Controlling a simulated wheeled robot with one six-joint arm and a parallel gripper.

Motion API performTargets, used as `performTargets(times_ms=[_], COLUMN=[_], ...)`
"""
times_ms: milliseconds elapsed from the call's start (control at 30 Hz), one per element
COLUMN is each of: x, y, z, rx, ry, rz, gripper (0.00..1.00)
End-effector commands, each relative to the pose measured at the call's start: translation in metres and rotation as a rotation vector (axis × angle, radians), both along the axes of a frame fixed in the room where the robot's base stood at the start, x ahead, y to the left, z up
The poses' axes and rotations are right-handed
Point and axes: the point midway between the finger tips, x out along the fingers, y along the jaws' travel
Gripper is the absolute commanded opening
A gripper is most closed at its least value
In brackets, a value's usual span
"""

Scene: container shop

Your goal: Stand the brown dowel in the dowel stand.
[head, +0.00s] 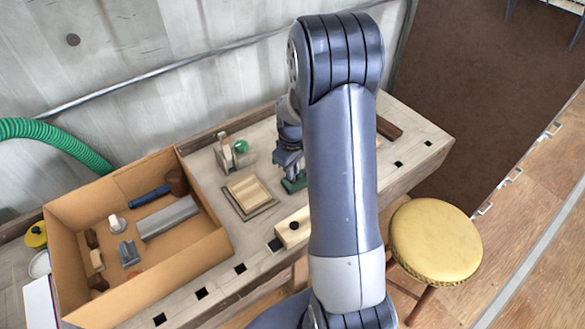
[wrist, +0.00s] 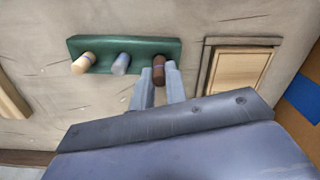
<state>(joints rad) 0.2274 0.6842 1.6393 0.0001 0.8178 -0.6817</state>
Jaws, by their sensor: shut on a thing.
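The dowel stand is a green block (wrist: 100,45). Two dowels stand in it in the wrist view, a tan one (wrist: 82,64) at the left and a grey one (wrist: 121,64) in the middle. My gripper (wrist: 158,72) is shut on the brown dowel (wrist: 158,72), which has a thin band round it. The brown dowel is at the stand's right end, in line with the others. Its lower end is hidden, so I cannot tell how deep it sits. In the head view, my gripper (head: 288,168) is just above the stand (head: 294,185), and my arm hides part of it.
A wooden tray (wrist: 240,75) lies right of the stand. In the head view, a cardboard box (head: 75,210) with tools stands at the left. A wooden block (head: 292,228) lies near the bench's front edge, and a yellow stool (head: 434,240) stands beside the bench.

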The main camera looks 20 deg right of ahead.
Motion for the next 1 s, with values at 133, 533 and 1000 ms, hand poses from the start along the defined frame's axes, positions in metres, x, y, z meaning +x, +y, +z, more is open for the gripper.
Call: performTargets(times_ms=[133, 533, 1000], x=[-0.0001, -0.0001, -0.0001], y=[0.0000, 0.0000, 0.0000], z=[-0.0031, -0.0091, -0.0111], rx=[0.000, 0.000, 0.000], ry=[0.000, 0.000, 0.000], rz=[0.000, 0.000, 0.000], gripper=[0.00, 0.00, 0.15])
